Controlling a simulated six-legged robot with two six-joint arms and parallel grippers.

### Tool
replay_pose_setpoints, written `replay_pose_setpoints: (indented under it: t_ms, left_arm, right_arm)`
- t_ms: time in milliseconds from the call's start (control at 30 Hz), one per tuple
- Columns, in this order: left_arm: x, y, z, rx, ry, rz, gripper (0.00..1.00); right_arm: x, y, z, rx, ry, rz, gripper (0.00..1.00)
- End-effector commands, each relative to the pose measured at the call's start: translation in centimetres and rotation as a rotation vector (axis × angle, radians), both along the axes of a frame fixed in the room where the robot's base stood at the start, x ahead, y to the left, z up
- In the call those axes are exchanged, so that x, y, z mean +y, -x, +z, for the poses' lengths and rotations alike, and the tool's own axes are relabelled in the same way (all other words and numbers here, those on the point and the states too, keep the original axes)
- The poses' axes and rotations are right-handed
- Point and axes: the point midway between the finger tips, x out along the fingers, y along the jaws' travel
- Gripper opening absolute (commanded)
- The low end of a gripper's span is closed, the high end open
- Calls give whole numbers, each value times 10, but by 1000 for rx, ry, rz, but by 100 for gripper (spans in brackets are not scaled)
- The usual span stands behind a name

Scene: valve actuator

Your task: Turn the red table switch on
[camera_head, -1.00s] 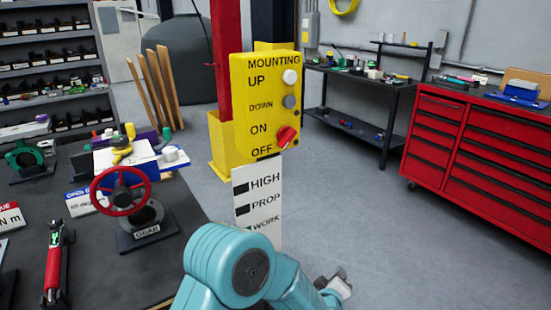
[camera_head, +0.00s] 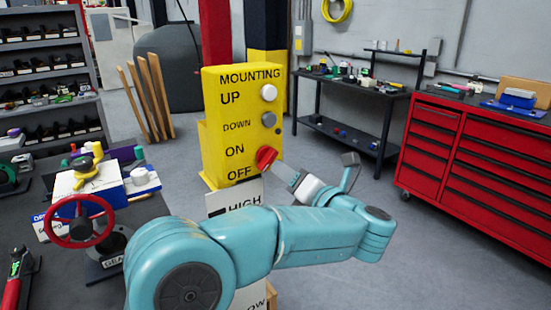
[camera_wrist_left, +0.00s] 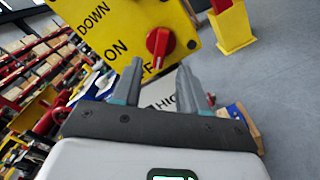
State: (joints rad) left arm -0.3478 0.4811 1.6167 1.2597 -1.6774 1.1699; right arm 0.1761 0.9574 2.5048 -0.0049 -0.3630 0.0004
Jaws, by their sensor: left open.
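The red switch (camera_head: 265,158) is a knob on the yellow control box (camera_head: 225,110), beside the ON and OFF labels and below a white and a grey button. In the wrist view the red switch (camera_wrist_left: 159,43) lies just beyond and between my left gripper's fingertips, its white mark pointing down towards OFF. My left gripper (camera_wrist_left: 155,75) is open and empty, its two fingers apart, and it does not visibly touch the knob. In the head view my left gripper (camera_head: 285,172) is just right of and below the knob, partly hidden by the wrist. My right gripper is not in view.
A white sign panel (camera_head: 240,195) hangs under the box, partly behind my arm. A red handwheel (camera_head: 78,222) stands on the dark table at left. A red tool cabinet (camera_head: 450,160) and a black bench (camera_head: 345,130) stand at right. Grey floor is clear between.

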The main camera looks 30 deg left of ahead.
Motion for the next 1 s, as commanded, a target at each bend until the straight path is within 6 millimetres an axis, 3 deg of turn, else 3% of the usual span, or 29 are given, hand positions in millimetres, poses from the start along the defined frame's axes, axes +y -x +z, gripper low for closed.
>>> replay_pose_setpoints:
  t_ms: [100,300,667,800,1000]
  left_arm:
    - [25,-10,2,1,0,4,43]
    - [48,-22,1,1,-1,1,43]
    - [53,-28,0,1,-1,-2,43]
    - [53,-27,0,1,-1,-2,0]
    - [53,-27,0,3,-2,-2,0]
  right_arm:
    - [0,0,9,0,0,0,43]
    - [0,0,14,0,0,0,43]
    - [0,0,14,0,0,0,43]
    - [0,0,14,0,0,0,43]
    - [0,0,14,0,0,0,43]
